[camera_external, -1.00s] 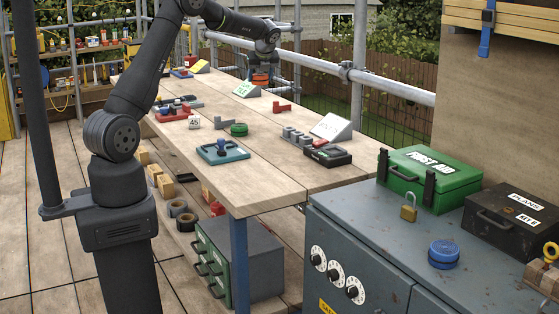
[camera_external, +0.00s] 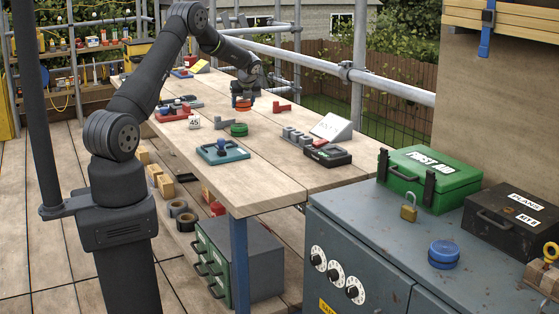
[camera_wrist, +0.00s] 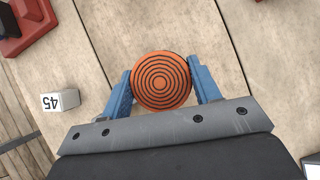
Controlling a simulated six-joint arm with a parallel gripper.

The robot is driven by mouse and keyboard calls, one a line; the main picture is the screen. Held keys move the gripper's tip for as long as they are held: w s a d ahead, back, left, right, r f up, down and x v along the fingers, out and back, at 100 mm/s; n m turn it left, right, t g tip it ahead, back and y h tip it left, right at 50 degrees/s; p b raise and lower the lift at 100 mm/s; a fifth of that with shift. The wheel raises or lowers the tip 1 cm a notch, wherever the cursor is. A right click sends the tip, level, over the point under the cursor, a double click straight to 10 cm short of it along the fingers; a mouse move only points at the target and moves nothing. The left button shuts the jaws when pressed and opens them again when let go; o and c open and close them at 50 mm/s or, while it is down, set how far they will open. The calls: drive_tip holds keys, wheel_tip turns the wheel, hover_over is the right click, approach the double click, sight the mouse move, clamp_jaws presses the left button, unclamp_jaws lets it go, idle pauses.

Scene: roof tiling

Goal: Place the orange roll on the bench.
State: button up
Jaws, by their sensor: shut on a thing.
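The orange roll (camera_wrist: 161,81) is round with dark rings on its top. In the wrist view it sits between the two blue fingers of my gripper (camera_wrist: 163,88), which are shut on it. In the external view the orange roll (camera_external: 243,107) shows under my gripper (camera_external: 243,100), at or just above the top of the wooden bench (camera_external: 262,175). I cannot tell whether it touches the wood.
A green roll (camera_external: 239,130) lies nearer the camera. A red block (camera_external: 282,107) is to the right, and a white block marked 45 (camera_external: 194,122) to the left. A teal tray (camera_external: 222,151) and a grey pegged block (camera_external: 296,137) stand further forward. Bare wood lies between them.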

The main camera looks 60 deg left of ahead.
sight(242, 102)
drive_tip(key=shift+s+a+f, duration=0.15)
drive_tip(key=shift+a+f, duration=0.6)
drive_tip(key=shift+a, duration=0.35)
drive_tip(key=shift+f, duration=1.85)
drive_tip(key=shift+f, duration=0.15)
drive_tip(key=o, duration=1)
drive_tip(key=shift+r, duration=0.25)
drive_tip(key=v, duration=1.2)
drive_tip(key=shift+d+f, duration=0.1)
